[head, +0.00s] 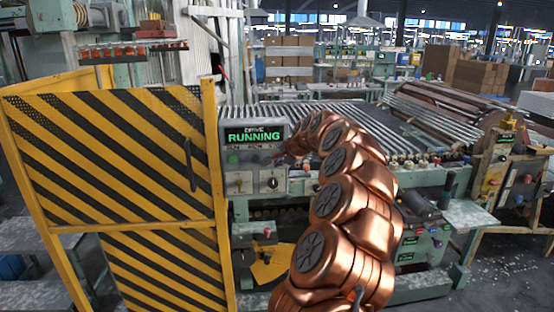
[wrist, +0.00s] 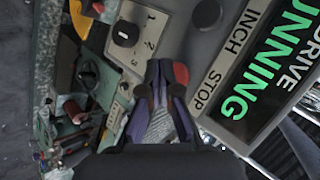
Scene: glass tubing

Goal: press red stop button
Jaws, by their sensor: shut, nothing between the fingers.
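The control panel (head: 257,170) stands at the left end of the roller line, with a lit green display (head: 254,136) reading "DRIVE RUNNING". In the wrist view, the red button (wrist: 181,73) shows beside the tip of my right finger, partly hidden by it. The white "STOP" label (wrist: 206,87) is just to its right, with "INCH" (wrist: 240,35) farther up. My gripper (wrist: 161,68) is shut and empty, its tips over the panel face close to the red button. I cannot tell whether they touch it. In the head view my gripper (head: 285,157) is small at the panel's right side.
A black selector knob (wrist: 125,34) with numbers is left of my fingers, and a dark round button (wrist: 207,14) is above. A yellow-and-black striped gate (head: 110,160) stands left of the panel. A roller bed (head: 420,125) extends right, behind my copper arm.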

